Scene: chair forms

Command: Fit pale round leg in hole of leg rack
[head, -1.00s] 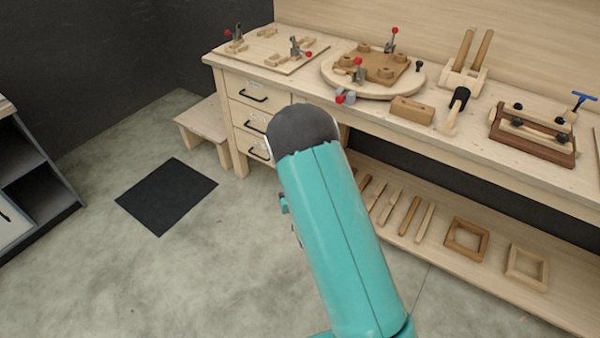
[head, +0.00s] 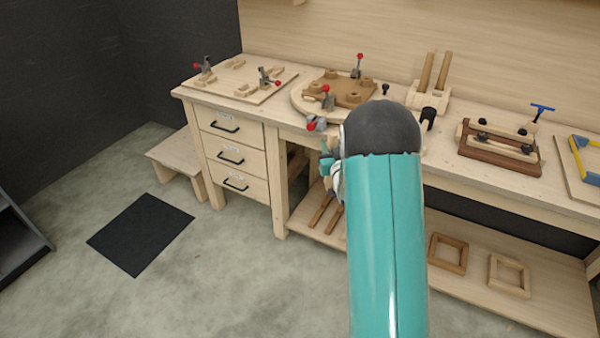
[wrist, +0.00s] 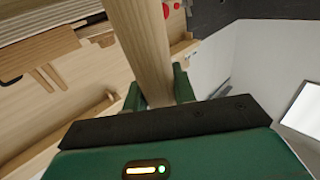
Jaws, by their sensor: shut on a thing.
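In the wrist view my gripper (wrist: 158,90) is shut on a pale round leg (wrist: 145,40). The leg passes between the fingers and runs up out of the picture; its upper end is cut off. In the head view the leg cannot be made out, and my gripper is mostly hidden behind my teal arm. The leg rack (head: 442,103) stands at the back of the workbench, right of my arm. It is a pale wooden block with two round legs (head: 443,72) standing in it, slightly tilted. Its free holes cannot be made out. The held leg is apart from the rack.
The workbench (head: 500,185) carries a round turntable (head: 303,98) with a brown seat and red-knobbed clamps, a jig board (head: 222,85) and a dark clamping fixture (head: 490,158). Frames (head: 448,254) lie on the low shelf. A step stool (head: 168,152) stands left; the floor in front is open.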

